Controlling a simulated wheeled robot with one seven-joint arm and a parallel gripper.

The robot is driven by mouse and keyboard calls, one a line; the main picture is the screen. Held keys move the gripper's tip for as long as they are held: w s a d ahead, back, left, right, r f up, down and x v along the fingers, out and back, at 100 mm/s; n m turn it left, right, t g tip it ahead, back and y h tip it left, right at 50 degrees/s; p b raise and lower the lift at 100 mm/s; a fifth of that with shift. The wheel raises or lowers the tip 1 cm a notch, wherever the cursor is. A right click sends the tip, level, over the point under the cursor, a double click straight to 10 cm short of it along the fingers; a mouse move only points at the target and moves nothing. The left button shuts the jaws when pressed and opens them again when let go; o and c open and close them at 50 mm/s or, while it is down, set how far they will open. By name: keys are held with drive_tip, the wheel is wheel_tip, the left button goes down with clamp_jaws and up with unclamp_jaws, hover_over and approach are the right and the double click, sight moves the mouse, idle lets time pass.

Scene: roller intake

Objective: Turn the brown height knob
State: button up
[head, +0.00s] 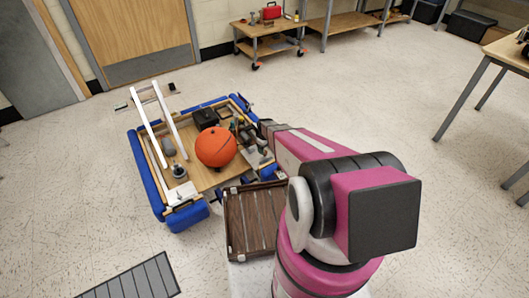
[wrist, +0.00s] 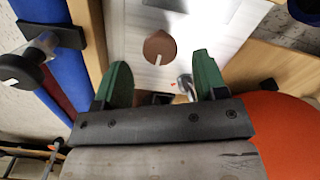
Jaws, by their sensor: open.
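The brown height knob (wrist: 159,47) is a round dial with a white pointer mark at its lower edge. It sits on a pale panel (wrist: 195,35) in the upper middle of the wrist view. My gripper (wrist: 162,78) has two green fingers, spread apart with nothing between them. In the wrist view the knob lies beyond the fingertips, roughly centred between them, and they appear apart from it. In the head view my arm reaches over the right side of the blue-bumpered machine (head: 160,190); I cannot make out the knob there.
An orange ball (head: 215,147) sits on the machine, close beside my gripper in the wrist view (wrist: 290,130). White posts (head: 148,130) rise at its left. A slatted brown crate (head: 235,225) stands in front. Open floor lies left; a table (head: 505,52) is right.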

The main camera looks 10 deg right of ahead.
drive_tip(key=shift+f, duration=1.55)
drive_tip(key=c, duration=0.9)
